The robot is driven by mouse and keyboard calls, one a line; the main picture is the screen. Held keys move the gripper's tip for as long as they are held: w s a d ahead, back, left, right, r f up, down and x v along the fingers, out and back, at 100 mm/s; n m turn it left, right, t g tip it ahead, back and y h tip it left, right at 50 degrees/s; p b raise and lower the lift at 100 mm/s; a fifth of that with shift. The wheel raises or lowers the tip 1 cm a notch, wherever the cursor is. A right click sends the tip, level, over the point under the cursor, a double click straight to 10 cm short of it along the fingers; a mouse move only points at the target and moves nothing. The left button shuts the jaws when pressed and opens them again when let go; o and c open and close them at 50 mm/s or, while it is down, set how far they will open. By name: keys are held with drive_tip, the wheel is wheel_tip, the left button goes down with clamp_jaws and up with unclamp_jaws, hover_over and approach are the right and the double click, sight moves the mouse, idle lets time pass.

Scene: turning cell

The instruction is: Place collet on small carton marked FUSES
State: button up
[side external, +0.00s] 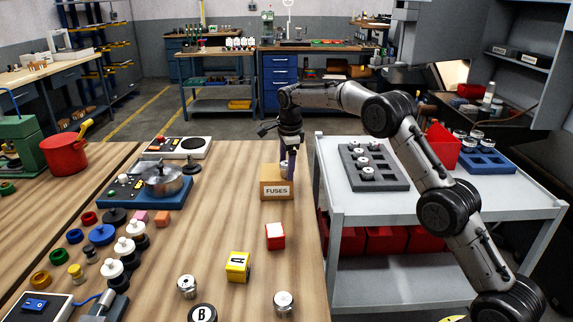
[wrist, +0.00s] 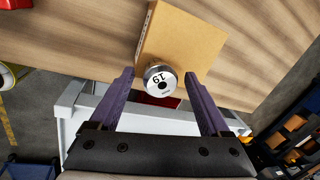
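The small carton marked FUSES (side external: 277,189) is a brown box on the wooden bench, near its right edge. It also fills the upper middle of the wrist view (wrist: 188,42). A round silver collet marked 19 (wrist: 160,79) appears at the carton's edge nearest my gripper, seemingly on its top. In the side view the collet is small and partly hidden by my fingers. My gripper (side external: 288,160) points down over the carton. In the wrist view its purple fingers (wrist: 159,76) are spread on either side of the collet, with a visible gap on each side.
More silver collets stand on the bench front (side external: 187,286) and in a grey tray (side external: 392,177) on the right-hand cart. A red block (side external: 275,236) and a yellow A block (side external: 238,267) stand in front of the carton.

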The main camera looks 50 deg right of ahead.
drive_tip(key=v, duration=1.2)
drive_tip(key=shift+r, duration=0.15)
drive_tip(key=s+a+r+n+t, duration=0.1)
drive_tip(key=s+a+r+n, duration=0.1)
drive_tip(key=s+r+n, duration=0.3)
drive_tip(key=s+a+r+n, duration=0.1)
drive_tip(key=s+a+n, duration=0.15)
drive_tip(key=s, duration=0.55)
drive_tip(key=s+a+r+n+t, duration=0.1)
drive_tip(key=s+a+r+n, duration=0.25)
drive_tip(key=s, duration=0.25)
drive_tip(key=s+a+f+n, duration=0.1)
drive_tip(key=s+f+n, duration=0.3)
drive_tip(key=s, duration=0.3)
drive_tip(key=s+a+f+n+t, duration=0.1)
drive_tip(key=s+f+n, duration=0.3)
drive_tip(key=s, duration=0.4)
drive_tip(key=s+a+f+n+y, duration=0.1)
drive_tip(key=s+f+n, duration=0.3)
drive_tip(key=s, duration=0.4)
drive_tip(key=shift+s+n+t, duration=0.25)
drive_tip(key=shift+n+t, duration=0.05)
